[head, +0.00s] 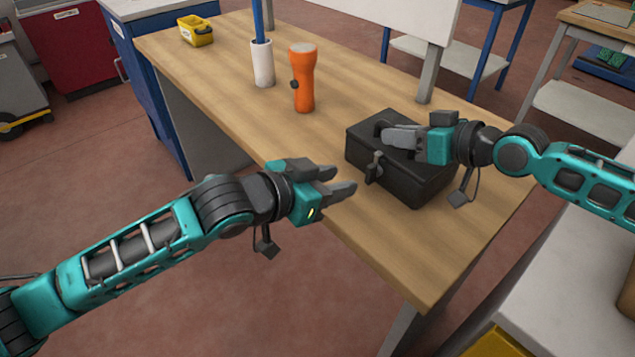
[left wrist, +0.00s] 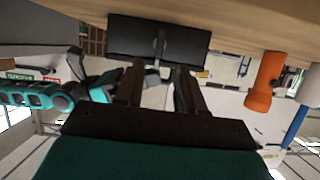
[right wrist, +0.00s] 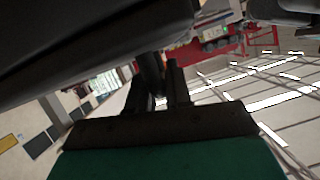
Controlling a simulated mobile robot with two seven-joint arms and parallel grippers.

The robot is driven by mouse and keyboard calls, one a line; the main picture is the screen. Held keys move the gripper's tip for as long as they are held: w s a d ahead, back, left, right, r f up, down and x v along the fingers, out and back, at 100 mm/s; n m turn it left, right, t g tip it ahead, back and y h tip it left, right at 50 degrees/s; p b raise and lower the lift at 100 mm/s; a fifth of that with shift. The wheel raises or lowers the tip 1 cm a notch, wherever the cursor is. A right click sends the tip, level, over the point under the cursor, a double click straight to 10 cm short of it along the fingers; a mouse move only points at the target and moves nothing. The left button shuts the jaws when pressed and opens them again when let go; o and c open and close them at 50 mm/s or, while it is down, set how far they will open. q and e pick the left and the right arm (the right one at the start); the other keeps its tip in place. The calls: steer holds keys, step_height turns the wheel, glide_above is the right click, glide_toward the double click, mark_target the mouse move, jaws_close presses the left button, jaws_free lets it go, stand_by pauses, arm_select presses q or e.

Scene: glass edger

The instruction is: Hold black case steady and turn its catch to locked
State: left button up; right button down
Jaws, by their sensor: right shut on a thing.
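The black case (head: 415,180) stands shut on the wooden bench near its front edge. Its grey catch (head: 374,166) is on the front face and also shows in the left wrist view (left wrist: 160,45), roughly upright there. My right gripper (head: 388,136) lies over the lid and is shut on the case's dark handle (head: 381,127), mostly hidden by the fingers. My left gripper (head: 343,181) is open and empty, a short way in front of the case. In the left wrist view its fingers (left wrist: 158,72) point at the catch, one to each side, apparently without touching it.
An orange flashlight (head: 303,80) stands on the bench (head: 230,80) behind the case. A white holder (head: 262,64) with a blue rod and a yellow bin (head: 196,31) are further back. The bench between my left gripper and the flashlight is clear.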

arm_select(q)
steer(key=shift+v, duration=1.85)
arm_select(e)
steer(key=c, duration=1)
jaws_free()
steer(key=shift+o, duration=0.2)
steer(key=shift+d, duration=0.1)
